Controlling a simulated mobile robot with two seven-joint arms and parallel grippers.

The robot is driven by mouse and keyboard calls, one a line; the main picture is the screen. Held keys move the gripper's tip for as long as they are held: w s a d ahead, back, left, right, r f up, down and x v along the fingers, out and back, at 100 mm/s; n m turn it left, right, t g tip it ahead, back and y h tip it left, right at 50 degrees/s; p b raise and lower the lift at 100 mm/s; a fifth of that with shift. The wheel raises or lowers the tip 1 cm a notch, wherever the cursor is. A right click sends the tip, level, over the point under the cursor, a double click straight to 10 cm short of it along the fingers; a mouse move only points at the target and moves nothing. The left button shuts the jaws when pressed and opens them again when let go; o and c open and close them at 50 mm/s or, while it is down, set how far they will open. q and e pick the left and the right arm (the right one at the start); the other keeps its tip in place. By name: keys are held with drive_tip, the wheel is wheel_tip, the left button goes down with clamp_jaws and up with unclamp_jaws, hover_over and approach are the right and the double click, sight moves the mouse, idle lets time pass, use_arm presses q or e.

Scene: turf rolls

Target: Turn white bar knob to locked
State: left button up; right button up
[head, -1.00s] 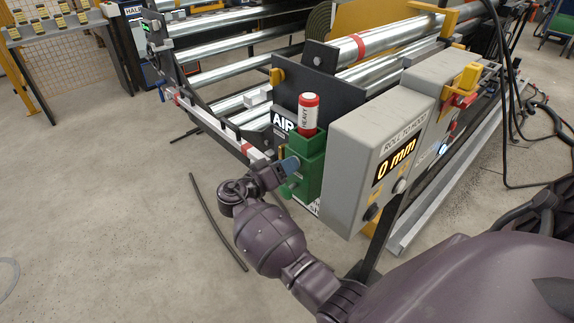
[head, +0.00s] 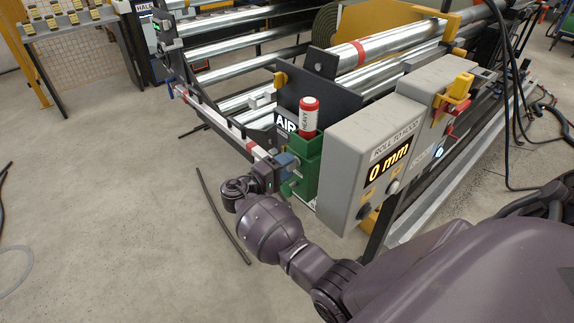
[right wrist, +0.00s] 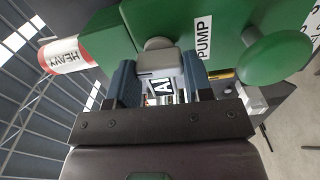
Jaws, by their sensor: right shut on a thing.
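My right gripper (head: 285,164) is at the left side of the green pump box (head: 311,160) on the machine's end. In the right wrist view, the blue fingers of my right gripper (right wrist: 160,72) are shut on the pale grey-white bar knob (right wrist: 159,62), one finger on each side. The knob sits against the green face, beside the PUMP label (right wrist: 204,38). In the head view, my gripper hides the knob. No locked marking can be read. My left gripper is not in view.
A red-and-white HEAVY canister (head: 308,116) stands on the green box. The grey control box (head: 370,165) reading 0 mm is close on its right. A green round knob (right wrist: 277,55) sticks out near my gripper. Floor to the left is mostly clear, with a dark rod (head: 222,215).

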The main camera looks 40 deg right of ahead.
drive_tip(key=shift+n, duration=0.5)
drive_tip(key=o, duration=0.9)
drive_tip(key=a, duration=1)
drive_tip(key=shift+s+a, duration=0.4)
